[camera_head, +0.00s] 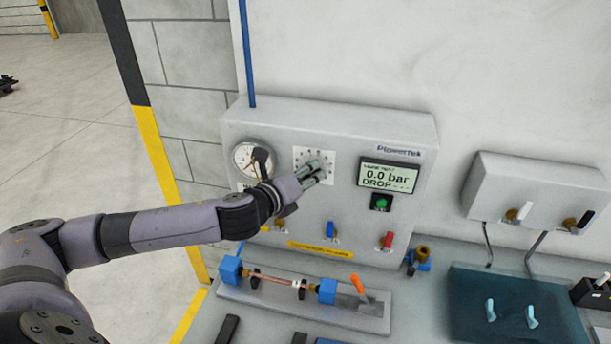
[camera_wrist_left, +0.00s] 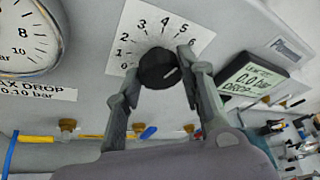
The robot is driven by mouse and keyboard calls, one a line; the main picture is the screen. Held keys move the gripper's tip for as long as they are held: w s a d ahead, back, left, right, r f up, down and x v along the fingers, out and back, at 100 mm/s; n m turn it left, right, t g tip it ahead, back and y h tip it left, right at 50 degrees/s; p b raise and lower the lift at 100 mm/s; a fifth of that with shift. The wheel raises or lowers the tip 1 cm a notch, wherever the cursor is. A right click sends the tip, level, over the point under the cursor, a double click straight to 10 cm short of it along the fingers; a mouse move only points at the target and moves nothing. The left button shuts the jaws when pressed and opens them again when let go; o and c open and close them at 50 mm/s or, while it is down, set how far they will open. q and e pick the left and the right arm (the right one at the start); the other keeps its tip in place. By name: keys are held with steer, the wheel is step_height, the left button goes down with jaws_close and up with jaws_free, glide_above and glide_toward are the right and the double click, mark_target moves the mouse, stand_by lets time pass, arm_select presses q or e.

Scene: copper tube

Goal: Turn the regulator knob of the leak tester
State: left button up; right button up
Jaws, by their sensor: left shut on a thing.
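The leak tester (camera_head: 340,135) is a grey wall box with a gauge, a dial plate and a display reading 0.0 bar. The black regulator knob (camera_wrist_left: 158,68) sits on a white scale plate (camera_wrist_left: 190,22) numbered from 0 upward, and it carries a light pointer line. My left gripper (camera_wrist_left: 160,75) has its two fingers on either side of the knob and is shut on it. In the head view my left gripper (camera_head: 312,172) reaches the scale plate (camera_head: 316,158) and hides the knob. My right gripper is not in view.
A pressure gauge (camera_head: 250,158) is left of the plate. A green button (camera_head: 381,203) sits under the display (camera_head: 388,177). Blue and red valve levers are below. A fixture (camera_head: 300,300) with a copper tube (camera_head: 275,279) lies on the bench. A teal mat (camera_head: 515,305) is at right.

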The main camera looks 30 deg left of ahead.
arm_select(q)
steer(key=shift+f, duration=0.1)
steer(key=o, duration=1.1)
steer(key=shift+o, duration=0.2)
steer(key=v, duration=0.7)
steer(key=shift+s, duration=0.2)
